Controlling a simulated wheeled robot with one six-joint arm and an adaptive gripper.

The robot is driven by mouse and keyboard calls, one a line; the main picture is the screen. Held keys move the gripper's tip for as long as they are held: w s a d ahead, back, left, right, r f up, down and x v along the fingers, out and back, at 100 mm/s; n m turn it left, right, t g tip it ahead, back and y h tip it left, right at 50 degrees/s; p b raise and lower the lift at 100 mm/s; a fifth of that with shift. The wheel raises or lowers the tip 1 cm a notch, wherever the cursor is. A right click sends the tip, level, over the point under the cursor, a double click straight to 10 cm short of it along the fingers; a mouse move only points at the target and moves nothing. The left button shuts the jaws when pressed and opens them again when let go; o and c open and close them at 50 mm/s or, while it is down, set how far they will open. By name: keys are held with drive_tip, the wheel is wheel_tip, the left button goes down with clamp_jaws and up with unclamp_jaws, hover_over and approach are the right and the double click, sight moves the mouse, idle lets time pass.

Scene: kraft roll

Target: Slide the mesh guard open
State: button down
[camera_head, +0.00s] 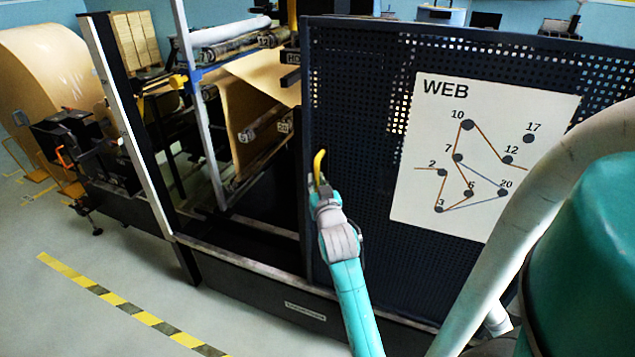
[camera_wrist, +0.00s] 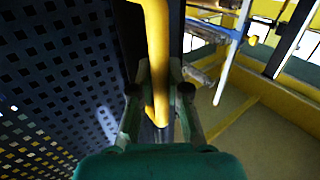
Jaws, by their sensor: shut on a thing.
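The mesh guard (camera_head: 350,110) is a dark perforated panel in the middle and right of the head view. It also fills the left of the wrist view (camera_wrist: 50,70). A yellow handle (camera_head: 319,163) stands upright at the guard's left edge. In the wrist view the handle (camera_wrist: 157,50) runs down between the fingers. My gripper (camera_head: 321,188) is shut on the handle, and its fingers also show in the wrist view (camera_wrist: 160,92). To the left of the guard the machine frame is open, with rollers and brown web visible inside.
A white WEB diagram sheet (camera_head: 480,150) is fixed on the guard. A dark post with a white edge (camera_head: 130,130) stands left of the opening. A large kraft roll (camera_head: 45,85) is at far left. Yellow-black floor tape (camera_head: 120,300) crosses clear floor in front.

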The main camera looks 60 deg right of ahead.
drive_tip(key=c, duration=1.1)
unclamp_jaws()
drive_tip(key=shift+c, duration=0.2)
drive_tip(key=v, duration=1.2)
